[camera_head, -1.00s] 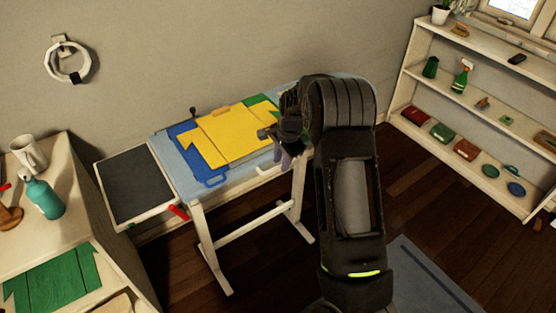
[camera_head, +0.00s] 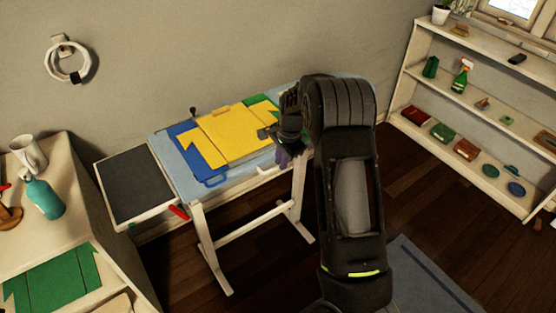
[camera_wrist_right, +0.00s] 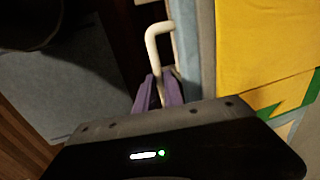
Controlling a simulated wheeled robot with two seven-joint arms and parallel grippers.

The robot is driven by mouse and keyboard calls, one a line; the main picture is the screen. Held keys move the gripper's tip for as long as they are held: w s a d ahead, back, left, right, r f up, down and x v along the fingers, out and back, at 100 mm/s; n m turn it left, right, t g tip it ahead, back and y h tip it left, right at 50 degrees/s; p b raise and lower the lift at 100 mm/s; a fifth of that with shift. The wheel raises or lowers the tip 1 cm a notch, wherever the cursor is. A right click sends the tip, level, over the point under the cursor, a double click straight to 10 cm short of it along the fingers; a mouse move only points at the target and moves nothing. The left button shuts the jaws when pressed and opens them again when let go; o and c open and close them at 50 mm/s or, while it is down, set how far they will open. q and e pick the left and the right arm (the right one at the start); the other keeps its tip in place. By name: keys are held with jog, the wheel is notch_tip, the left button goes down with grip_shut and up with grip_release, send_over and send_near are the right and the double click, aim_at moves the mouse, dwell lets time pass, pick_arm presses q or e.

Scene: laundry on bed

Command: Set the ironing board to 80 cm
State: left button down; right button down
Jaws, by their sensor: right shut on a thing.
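The ironing board (camera_head: 195,190) has a light blue top and white legs and stands against the wall. A white bent handle (camera_head: 266,170) juts from its front edge, and it also shows in the right wrist view (camera_wrist_right: 152,48). My right gripper (camera_head: 283,158) is at this front edge; its purple fingers (camera_wrist_right: 160,92) are shut on the handle, one on each side. A red lever (camera_head: 179,212) is at the board's left front corner. A yellow folded garment on a blue folding board (camera_head: 212,181) lies on top. My left gripper is not in view.
A dark pad in a white frame (camera_head: 136,187) adjoins the board's left end. A dresser (camera_head: 40,238) with a bottle, mug and green cloth is at left. A shelf unit (camera_head: 400,112) is at right. A blue-grey rug (camera_head: 425,285) lies on the wooden floor.

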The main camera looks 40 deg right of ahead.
dwell(0.5)
jog(key=f+b, duration=0.1)
jog(key=f, duration=0.1)
jog(key=f+b, duration=0.2)
jog(key=shift+s+f, duration=0.2)
jog(key=shift+f, duration=0.15)
jog(key=c, duration=1.7)
grip_release()
jog(key=shift+c, duration=0.2)
jog(key=shift+o, duration=1.4)
jog(key=shift+w, duration=0.1)
jog(key=shift+r, duration=0.1)
